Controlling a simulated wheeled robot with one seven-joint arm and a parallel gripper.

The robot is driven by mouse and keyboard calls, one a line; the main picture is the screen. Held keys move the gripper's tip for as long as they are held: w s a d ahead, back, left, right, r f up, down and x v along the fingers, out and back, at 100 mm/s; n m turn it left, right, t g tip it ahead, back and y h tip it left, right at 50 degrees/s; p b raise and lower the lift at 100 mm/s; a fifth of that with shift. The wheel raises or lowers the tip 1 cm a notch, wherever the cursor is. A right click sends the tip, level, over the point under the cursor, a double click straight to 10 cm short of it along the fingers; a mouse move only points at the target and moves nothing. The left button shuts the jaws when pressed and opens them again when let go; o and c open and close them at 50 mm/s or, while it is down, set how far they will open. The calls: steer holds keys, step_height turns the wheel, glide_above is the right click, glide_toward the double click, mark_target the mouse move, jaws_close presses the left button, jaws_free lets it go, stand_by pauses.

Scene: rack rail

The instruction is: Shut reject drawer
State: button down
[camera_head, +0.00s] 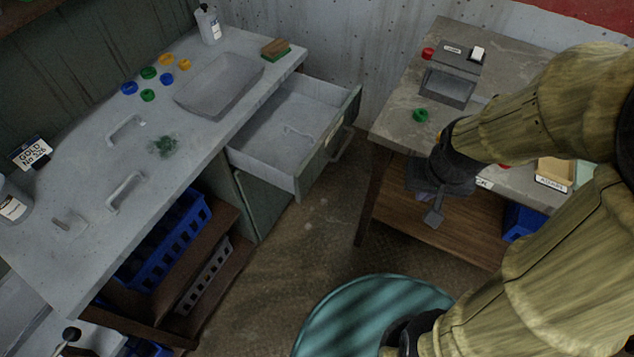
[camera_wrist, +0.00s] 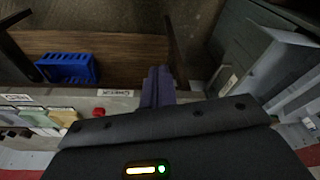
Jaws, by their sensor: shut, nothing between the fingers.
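The reject drawer (camera_head: 330,142) is pulled out from under the left grey counter. Its inside is pale and looks empty apart from a faint curved mark or thin item on its floor. Its green-grey front carries a bar handle (camera_head: 342,144) and a small label. The drawer also shows at the right of the wrist view (camera_wrist: 275,68). My gripper (camera_head: 433,217) is shut and empty, pointing down beside the right table, to the right of the drawer and apart from it. Its fingers also show in the wrist view (camera_wrist: 158,85).
The right table (camera_head: 395,110) holds a grey box (camera_head: 447,86), coloured rings and labelled trays. A teal round top (camera_head: 370,315) stands in front. The left counter (camera_head: 90,215) carries several rings, a shallow basin (camera_head: 218,88) and loose handles. Floor between counter and table is clear.

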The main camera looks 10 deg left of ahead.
steer(key=w+a+f+m+g+y, duration=0.25)
steer(key=a+f+m+y, duration=0.35)
steer(key=a+f+m, duration=0.4)
steer(key=w+a+f+m+t+y, duration=0.2)
steer(key=w+f+m, duration=0.4)
steer(key=m, duration=0.5)
steer(key=shift+w+a+m+t, duration=0.4)
steer(key=shift+w+a+t, duration=0.05)
steer(key=shift+w, duration=0.5)
steer(key=shift+f, duration=0.1)
